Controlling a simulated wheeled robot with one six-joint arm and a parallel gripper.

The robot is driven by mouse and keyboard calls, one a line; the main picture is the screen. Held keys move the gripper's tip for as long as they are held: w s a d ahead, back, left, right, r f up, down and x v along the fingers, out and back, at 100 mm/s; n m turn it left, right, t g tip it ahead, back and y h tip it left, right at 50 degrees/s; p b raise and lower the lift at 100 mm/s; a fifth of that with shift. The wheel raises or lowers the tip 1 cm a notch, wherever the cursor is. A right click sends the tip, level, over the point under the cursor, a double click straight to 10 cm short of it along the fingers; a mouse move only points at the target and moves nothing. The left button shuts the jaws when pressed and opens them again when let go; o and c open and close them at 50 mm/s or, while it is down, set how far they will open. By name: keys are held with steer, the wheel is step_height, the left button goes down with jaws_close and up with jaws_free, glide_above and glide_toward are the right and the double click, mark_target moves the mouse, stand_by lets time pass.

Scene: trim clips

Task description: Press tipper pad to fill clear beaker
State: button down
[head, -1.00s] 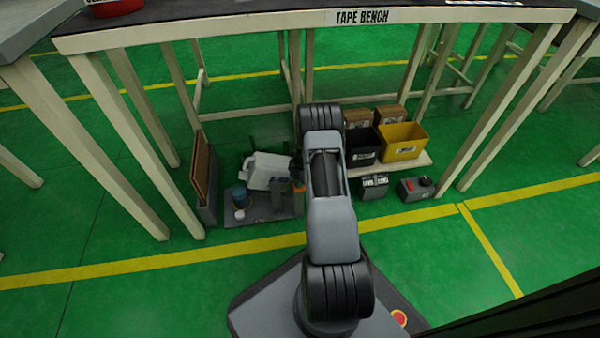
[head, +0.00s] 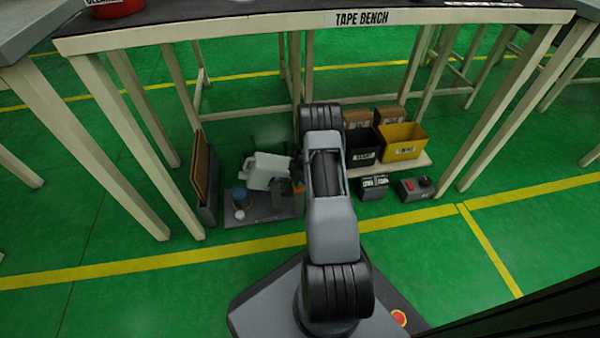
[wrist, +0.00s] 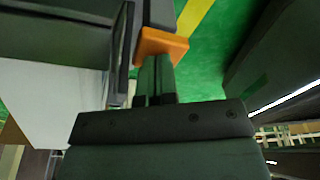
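An orange pad (wrist: 160,46) shows just beyond my fingertips in the wrist view. A bit of orange (head: 298,188) shows beside my arm in the head view. My gripper (wrist: 153,82) has its two fingers close together with nothing seen between them. The tips reach the pad's edge; I cannot tell whether they touch it. A white jug (head: 264,171) stands tilted on a dark tray (head: 262,216), left of my arm. I cannot clearly make out the clear beaker.
The tape bench (head: 200,33) spans above, with pale legs either side. A brown board (head: 202,170) stands left of the tray. Right of my arm are a black bin (head: 365,146), a yellow bin (head: 402,143), and a grey box with a red button (head: 412,186).

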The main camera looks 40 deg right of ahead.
step_height(320, 180, up, 12)
steer(key=p, duration=0.7)
steer(key=shift+r, duration=0.2)
stand_by(1.2)
